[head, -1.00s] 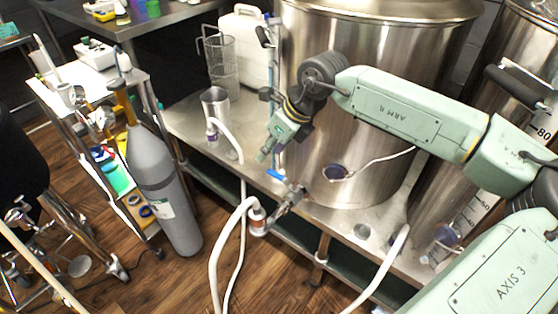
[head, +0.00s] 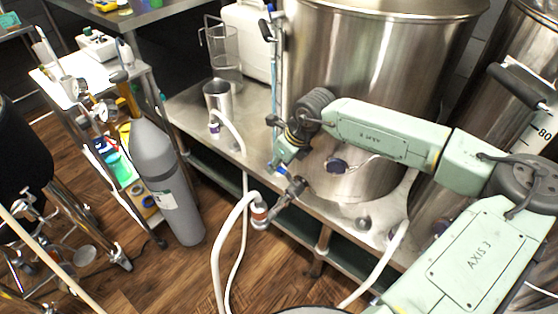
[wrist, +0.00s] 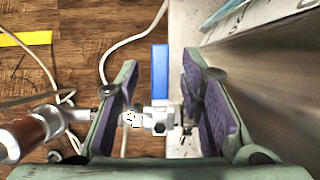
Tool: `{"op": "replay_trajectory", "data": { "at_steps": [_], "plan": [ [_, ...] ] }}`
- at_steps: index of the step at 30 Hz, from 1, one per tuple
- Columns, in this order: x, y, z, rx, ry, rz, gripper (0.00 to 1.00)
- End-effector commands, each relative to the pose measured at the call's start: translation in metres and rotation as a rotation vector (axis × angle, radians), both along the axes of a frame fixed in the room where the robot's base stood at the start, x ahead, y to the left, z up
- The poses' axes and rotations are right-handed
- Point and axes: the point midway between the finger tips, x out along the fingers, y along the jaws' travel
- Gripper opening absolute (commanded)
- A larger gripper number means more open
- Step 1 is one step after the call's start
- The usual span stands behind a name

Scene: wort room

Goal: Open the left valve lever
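The valve on the big steel kettle (head: 380,90) has a blue lever (wrist: 160,72), seen between my fingers in the wrist view. In the head view only a small part of the blue lever (head: 281,171) shows below my gripper (head: 277,163). The metal valve body (head: 292,190) sticks out over the bench's front edge. In the wrist view my gripper (wrist: 159,88) is open, its purple-padded fingers on either side of the lever and fitting. Gaps show between the lever and both pads. The valve's joint to the kettle is partly hidden.
A white hose (head: 217,255) hangs from the valve's brown-banded coupling (head: 259,213). A grey gas cylinder (head: 170,185) stands on the floor beside a cart.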

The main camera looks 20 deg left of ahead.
Motion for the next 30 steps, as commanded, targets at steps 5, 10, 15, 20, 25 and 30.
{"op": "replay_trajectory", "data": {
  "at_steps": [5,10,15,20,25,30],
  "plan": [
    [0.0001,0.0004,-0.0007,0.0,0.0,0.0,0.35],
    [0.0001,0.0003,-0.0005,0.0,0.0,0.0,0.28],
    [0.0001,0.0004,-0.0004,0.0,0.0,0.0,0.17],
    [0.0001,0.0003,-0.0003,0.0,0.0,0.0,0.06],
    [0.0001,0.0003,-0.0002,0.0,0.0,0.0,0.0],
    [0.0001,0.0003,-0.0002,0.0,0.0,0.0,0.0]
  ]
}}
